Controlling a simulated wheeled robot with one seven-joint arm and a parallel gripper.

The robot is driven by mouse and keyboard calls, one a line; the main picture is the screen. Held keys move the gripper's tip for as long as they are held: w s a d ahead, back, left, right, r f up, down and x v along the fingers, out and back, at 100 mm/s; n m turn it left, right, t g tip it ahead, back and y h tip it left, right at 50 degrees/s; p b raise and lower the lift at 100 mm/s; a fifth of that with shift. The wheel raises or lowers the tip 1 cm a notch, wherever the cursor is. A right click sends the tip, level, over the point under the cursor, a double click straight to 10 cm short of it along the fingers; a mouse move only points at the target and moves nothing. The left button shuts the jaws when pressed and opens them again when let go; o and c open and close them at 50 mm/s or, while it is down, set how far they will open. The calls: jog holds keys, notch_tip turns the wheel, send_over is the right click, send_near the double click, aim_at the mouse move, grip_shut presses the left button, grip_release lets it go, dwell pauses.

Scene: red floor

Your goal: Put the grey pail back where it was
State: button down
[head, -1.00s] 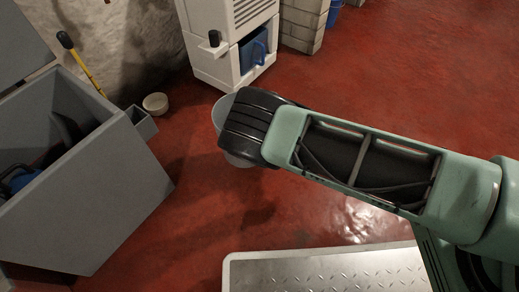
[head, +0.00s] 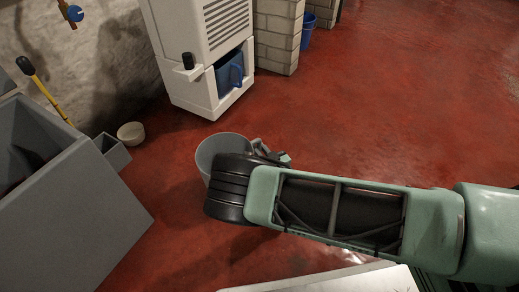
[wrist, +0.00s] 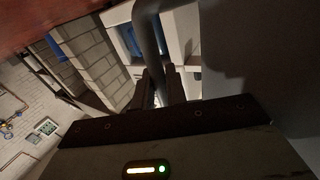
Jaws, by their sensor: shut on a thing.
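The grey pail (head: 211,150) shows in the head view just beyond the end of my arm, partly hidden by the black wrist joint. In the wrist view its grey side (wrist: 250,55) fills the right, and its bar-like handle (wrist: 147,38) runs down between my fingers. My gripper (wrist: 160,88) is shut on this handle. The head view mostly hides the fingers, and I cannot tell from it whether the pail's base touches the floor.
A white machine (head: 200,60) with a blue jug (head: 230,72) in its bay stands behind the pail. A cream bowl (head: 131,133) lies on the floor near the grey bin (head: 75,205) at left. A blue bucket (head: 307,33) stands behind the block pillar. Red floor is open to the right.

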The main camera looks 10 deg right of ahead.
jog(key=c, duration=1.4)
grip_release()
jog(key=shift+f, duration=0.1)
jog(key=shift+s+r, duration=0.15)
jog(key=shift+r, duration=0.05)
jog(key=p+v, duration=0.6)
jog(key=v, duration=0.5)
jog(key=shift+s+d, duration=0.15)
jog(key=shift+s, duration=0.2)
jog(key=shift+f, duration=0.1)
